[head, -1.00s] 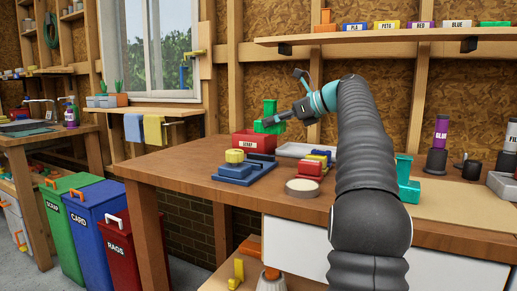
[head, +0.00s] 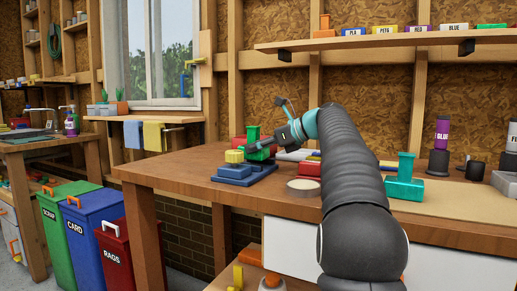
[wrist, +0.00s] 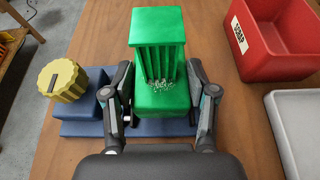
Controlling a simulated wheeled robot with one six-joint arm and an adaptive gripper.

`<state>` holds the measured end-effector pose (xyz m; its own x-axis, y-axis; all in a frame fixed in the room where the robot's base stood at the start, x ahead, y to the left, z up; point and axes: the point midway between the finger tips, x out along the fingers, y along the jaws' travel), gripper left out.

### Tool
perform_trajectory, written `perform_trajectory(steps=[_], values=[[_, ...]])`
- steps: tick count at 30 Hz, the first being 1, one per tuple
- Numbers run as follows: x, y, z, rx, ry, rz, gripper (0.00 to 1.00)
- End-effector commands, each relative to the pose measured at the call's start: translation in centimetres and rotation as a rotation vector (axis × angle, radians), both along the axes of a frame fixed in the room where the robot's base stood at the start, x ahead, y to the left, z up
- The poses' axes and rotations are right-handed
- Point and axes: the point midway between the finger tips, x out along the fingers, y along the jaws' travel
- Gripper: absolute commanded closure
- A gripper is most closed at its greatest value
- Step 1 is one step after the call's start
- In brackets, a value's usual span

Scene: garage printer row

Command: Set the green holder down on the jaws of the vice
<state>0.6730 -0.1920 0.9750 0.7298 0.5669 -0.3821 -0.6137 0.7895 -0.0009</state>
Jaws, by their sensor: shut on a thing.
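The green holder (head: 254,141) is upright between the fingers of my gripper (head: 266,150). In the wrist view the holder (wrist: 158,60) has a ribbed face with pale specks at its foot, and both fingers (wrist: 163,112) close on its lower block. The blue vice (head: 243,176) with a yellow knob (head: 234,156) sits on the workbench. In the wrist view its blue base (wrist: 75,128) shows beneath and beside the holder, with the knob (wrist: 63,81) to the left. The holder and fingers hide the jaws. I cannot tell whether the holder touches them.
The red scrap bin (wrist: 268,45) stands to the right in the wrist view, with a grey tray (wrist: 300,120) below it. On the workbench (head: 190,165) a pale roll (head: 303,187) lies right of the vice, and a teal object (head: 405,182) stands farther right.

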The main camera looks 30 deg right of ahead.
Motion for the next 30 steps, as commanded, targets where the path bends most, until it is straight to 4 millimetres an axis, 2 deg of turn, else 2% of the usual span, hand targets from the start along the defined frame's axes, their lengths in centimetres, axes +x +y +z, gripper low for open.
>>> perform_trajectory(steps=[17, 18, 21, 30], values=[[0.0, 0.0, -1.2, 0.0, 0.0, -0.001, 0.8], [0.0, 0.0, -1.2, 0.001, 0.001, 0.0, 0.4], [0.0, 0.0, -1.2, 0.001, 0.001, 0.0, 0.17], [0.0, 0.0, -1.2, 0.0, 0.0, 0.0, 0.17]])
